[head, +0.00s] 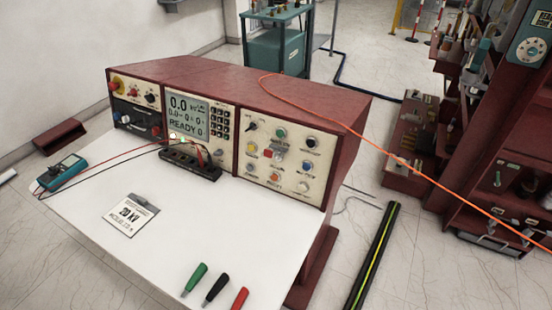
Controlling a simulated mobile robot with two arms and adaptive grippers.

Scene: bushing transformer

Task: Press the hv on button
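A dark red control console (240,82) stands on a white-topped desk (180,225). Its right front panel (240,178) carries several coloured buttons and knobs, including a green button (281,132), a red one (267,153), a blue one (250,167) and an orange one (274,178). The labels are too small to read, so I cannot tell which is the hv on button. The display (188,114) in the middle shows 0.0 and READY. The left panel has a red knob (115,86) on yellow. Neither of my grippers is in view.
A dark terminal strip (190,161) lies before the console. A teal meter (62,172), a 20 kV card (131,214) and green, black and red handles (216,286) lie on the desk. An orange cable (400,160) runs right from the console top. Red shelving (500,190) stands at right.

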